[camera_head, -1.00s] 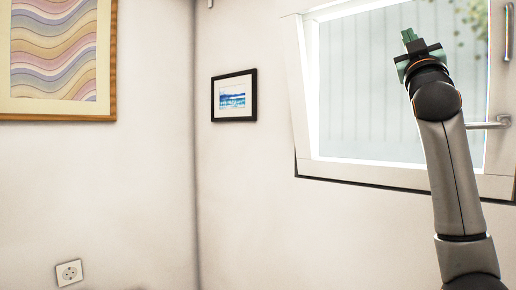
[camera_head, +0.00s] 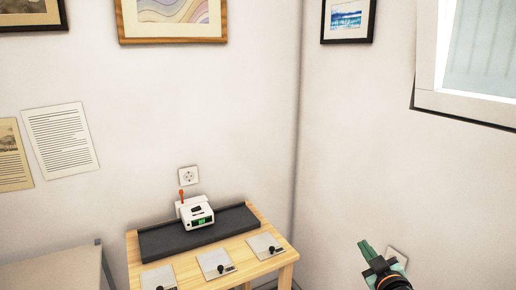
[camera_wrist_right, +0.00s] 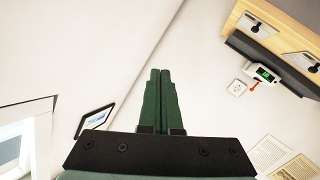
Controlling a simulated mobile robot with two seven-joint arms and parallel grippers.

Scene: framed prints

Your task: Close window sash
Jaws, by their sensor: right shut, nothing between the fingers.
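The window sash (camera_head: 464,102) shows only in part at the top right of the head view, with its white lower frame and a pale pane. Its handle is out of view there. The window also shows at the left edge of the right wrist view (camera_wrist_right: 42,140). My right gripper (camera_head: 364,245) is low at the right of the head view, below the window and apart from it. In the wrist view its green fingers (camera_wrist_right: 159,74) are together with nothing between them. My left gripper is not in view.
A wooden table (camera_head: 262,266) with a dark strip, a white device (camera_head: 195,211) and several plates stands below the wall socket (camera_head: 188,176). Framed prints, such as the small blue one (camera_head: 347,20), hang above. Bare wall lies between gripper and window.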

